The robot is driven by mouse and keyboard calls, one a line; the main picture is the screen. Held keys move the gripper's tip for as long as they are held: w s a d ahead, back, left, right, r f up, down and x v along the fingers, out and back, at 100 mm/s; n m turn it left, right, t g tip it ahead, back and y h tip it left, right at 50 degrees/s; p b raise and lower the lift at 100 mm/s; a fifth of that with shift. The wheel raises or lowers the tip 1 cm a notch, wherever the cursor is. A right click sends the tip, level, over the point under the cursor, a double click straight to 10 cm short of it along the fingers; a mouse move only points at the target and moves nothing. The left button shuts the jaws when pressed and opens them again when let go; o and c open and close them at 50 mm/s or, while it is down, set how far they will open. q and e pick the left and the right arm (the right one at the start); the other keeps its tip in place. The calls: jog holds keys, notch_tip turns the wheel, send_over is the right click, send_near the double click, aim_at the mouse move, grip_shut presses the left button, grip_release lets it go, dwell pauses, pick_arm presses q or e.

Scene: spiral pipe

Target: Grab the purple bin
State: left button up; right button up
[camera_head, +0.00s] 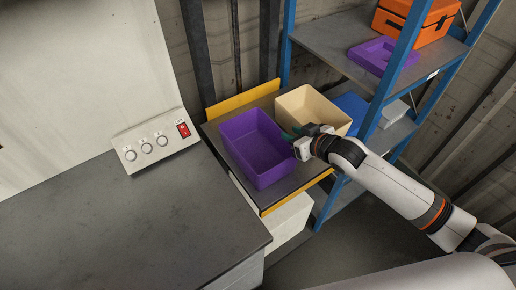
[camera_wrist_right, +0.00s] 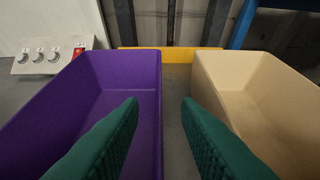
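The purple bin (camera_head: 258,150) is an open, empty box on a small dark platform with yellow edges. It also fills the left half of the right wrist view (camera_wrist_right: 90,85). My right gripper (camera_head: 292,135) is at the bin's right side, by the gap to a beige bin. In the wrist view its green fingers (camera_wrist_right: 160,103) are apart, with the purple bin's right wall between them in the picture. Contact cannot be told. My left gripper is not in view.
The beige bin (camera_head: 312,104) stands close on the right. A blue-framed shelf (camera_head: 330,42) behind holds a purple tray (camera_head: 382,56) and an orange case (camera_head: 418,20). A control box with a red switch (camera_head: 156,140) and a grey worktop (camera_head: 120,225) lie left.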

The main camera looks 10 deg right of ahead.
aim_at(281, 130)
jog(key=p+x, duration=0.1)
jog(key=x, duration=0.4)
jog(key=shift+w+a+r+p, duration=0.1)
jog(key=shift+a+r+p, duration=0.05)
jog(key=shift+p, duration=0.15)
jog(key=shift+w+a+f, duration=0.15)
jog(key=shift+w+f, duration=0.15)
jog(key=shift+w, duration=0.1)
grip_shut()
jog(key=shift+s, duration=0.1)
dwell(0.8)
